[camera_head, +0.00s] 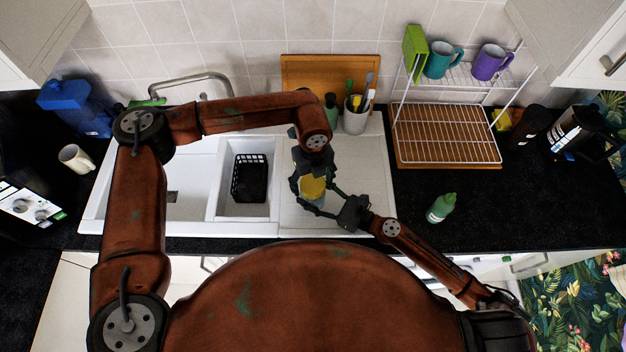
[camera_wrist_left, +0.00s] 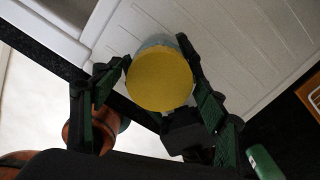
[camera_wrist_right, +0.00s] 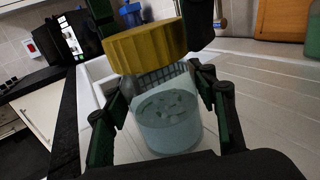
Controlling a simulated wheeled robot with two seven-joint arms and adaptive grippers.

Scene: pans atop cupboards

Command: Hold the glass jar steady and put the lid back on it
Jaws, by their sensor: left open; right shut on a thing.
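The glass jar (camera_wrist_right: 168,128) stands upright on the white drainboard, with pale contents inside. My right gripper (camera_wrist_right: 166,82) is shut on it, one finger on each side. The yellow lid (camera_wrist_left: 160,80) is over the jar's mouth, and a little glass shows past its edge in the left wrist view. In the head view the arms partly hide the jar.
A sink with a black basket (camera_head: 250,178) lies left of the jar. A utensil pot (camera_head: 355,120) and a dark green bottle (camera_head: 331,105) stand behind. A dish rack (camera_head: 445,135) and a green bottle (camera_head: 441,208) are to the right. The drainboard right of the jar is clear.

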